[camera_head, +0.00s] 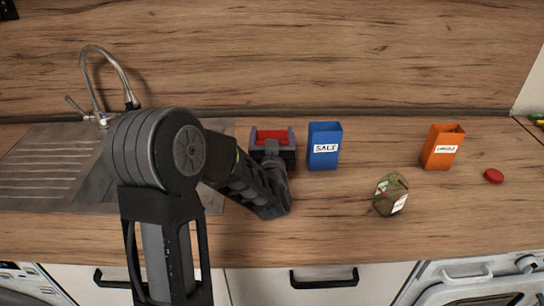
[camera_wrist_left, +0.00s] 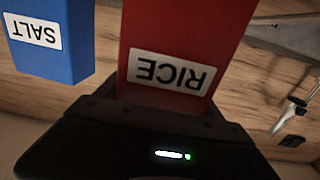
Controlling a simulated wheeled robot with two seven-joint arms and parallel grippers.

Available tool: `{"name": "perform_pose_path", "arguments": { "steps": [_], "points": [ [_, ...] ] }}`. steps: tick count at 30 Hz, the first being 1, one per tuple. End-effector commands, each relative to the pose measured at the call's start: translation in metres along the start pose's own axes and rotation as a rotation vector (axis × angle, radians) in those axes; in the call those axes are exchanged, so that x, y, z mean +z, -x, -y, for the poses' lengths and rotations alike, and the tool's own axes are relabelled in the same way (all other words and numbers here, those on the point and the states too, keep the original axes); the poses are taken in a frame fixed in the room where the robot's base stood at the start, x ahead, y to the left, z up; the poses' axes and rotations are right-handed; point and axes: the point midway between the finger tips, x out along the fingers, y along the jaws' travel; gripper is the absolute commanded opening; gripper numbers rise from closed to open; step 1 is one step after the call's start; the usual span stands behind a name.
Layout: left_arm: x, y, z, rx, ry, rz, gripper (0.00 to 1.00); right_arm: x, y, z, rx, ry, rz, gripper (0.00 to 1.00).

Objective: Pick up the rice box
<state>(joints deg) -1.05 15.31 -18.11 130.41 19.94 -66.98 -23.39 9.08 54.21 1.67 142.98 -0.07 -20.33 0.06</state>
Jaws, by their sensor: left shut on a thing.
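The red rice box (camera_head: 272,135) stands at the back of the counter, just left of the blue salt box. My left gripper (camera_head: 272,150) is shut on it, and the gripper and arm hide most of its front in the head view. In the left wrist view the rice box (camera_wrist_left: 180,45) fills the space between the fingers, with its white RICE label upside down. I cannot tell whether the box is lifted off the counter. My right gripper is not in view.
The blue salt box (camera_head: 324,150) stands close to the right of the rice box. An orange box (camera_head: 442,150), a patterned jar (camera_head: 391,195) and a red lid (camera_head: 494,176) are further right. The sink (camera_head: 50,165) with its tap (camera_head: 105,85) lies left. Bare counter lies in front of the salt box.

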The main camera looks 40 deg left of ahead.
Motion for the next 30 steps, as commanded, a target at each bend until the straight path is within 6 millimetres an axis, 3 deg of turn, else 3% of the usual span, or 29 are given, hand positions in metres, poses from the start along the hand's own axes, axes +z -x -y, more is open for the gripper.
{"name": "perform_pose_path", "arguments": {
  "steps": [21, 30],
  "points": [
    [0.0000, 0.0000, -0.0001, 0.000, 0.000, 0.000, 0.04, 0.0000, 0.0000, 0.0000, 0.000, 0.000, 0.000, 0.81],
    [-0.0048, -0.0003, -0.0001, 0.000, 0.001, -0.003, 0.04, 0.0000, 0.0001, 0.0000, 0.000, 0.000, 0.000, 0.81]
  ]
}}
